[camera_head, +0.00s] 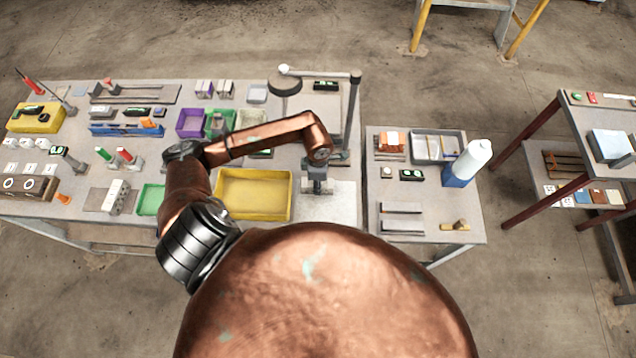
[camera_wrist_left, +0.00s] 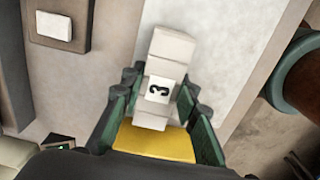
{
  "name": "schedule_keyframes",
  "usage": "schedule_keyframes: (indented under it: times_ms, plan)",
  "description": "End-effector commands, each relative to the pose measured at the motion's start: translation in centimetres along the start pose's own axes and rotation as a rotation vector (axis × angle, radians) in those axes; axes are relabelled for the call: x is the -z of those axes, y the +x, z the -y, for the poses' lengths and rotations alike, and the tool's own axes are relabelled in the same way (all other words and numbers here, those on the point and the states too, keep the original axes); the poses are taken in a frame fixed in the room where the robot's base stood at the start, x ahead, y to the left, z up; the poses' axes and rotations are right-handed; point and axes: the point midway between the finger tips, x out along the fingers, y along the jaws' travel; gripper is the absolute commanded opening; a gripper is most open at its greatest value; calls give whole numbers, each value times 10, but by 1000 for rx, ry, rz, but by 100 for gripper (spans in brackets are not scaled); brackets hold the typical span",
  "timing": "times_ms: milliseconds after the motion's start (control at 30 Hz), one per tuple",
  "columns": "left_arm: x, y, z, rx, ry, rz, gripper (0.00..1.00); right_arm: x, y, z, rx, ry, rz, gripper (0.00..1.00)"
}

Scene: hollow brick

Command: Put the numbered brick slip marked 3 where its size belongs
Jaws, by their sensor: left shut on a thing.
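My left gripper (camera_wrist_left: 157,92) is shut on a pale, whitish slip (camera_wrist_left: 170,48) in the left wrist view. A white label with a black 3 (camera_wrist_left: 159,90) faces the camera between the two green-padded fingers. The slip is long and banded, and its far end sticks out past the fingertips. In the head view the left gripper (camera_head: 318,187) points down over a pale board (camera_head: 335,207) at the table's right end, just right of the yellow tray (camera_head: 252,214). The slip cannot be made out there. My right gripper is not in view.
A brown block with round holes (camera_head: 28,186) and small white blocks (camera_head: 28,143) stand at the far left. A pale brick (camera_head: 117,195) stands left of a green tray (camera_head: 151,199). A tall lamp-like post (camera_head: 352,110) rises behind the gripper. A side table (camera_head: 440,205) stands to the right.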

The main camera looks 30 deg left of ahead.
Motion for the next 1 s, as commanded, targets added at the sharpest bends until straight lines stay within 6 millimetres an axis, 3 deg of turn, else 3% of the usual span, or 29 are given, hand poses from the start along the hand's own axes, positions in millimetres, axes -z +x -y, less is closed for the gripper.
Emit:
schedule_keyframes:
  times_ms: [133, 167, 400, 767, 1000]
  plan:
    - [0, 4, 0, -1, 0, 1, 0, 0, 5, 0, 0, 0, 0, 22]
    - [0, 4, 0, 0, 0, 0, 30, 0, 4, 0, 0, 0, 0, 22]
    - [0, 3, 0, 0, -1, 0, 46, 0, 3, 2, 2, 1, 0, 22]
    - [0, -2, 0, 0, -1, 1, 46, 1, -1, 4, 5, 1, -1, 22]
    - [-1, -41, -2, -6, 1, 3, 46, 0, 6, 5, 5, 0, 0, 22]
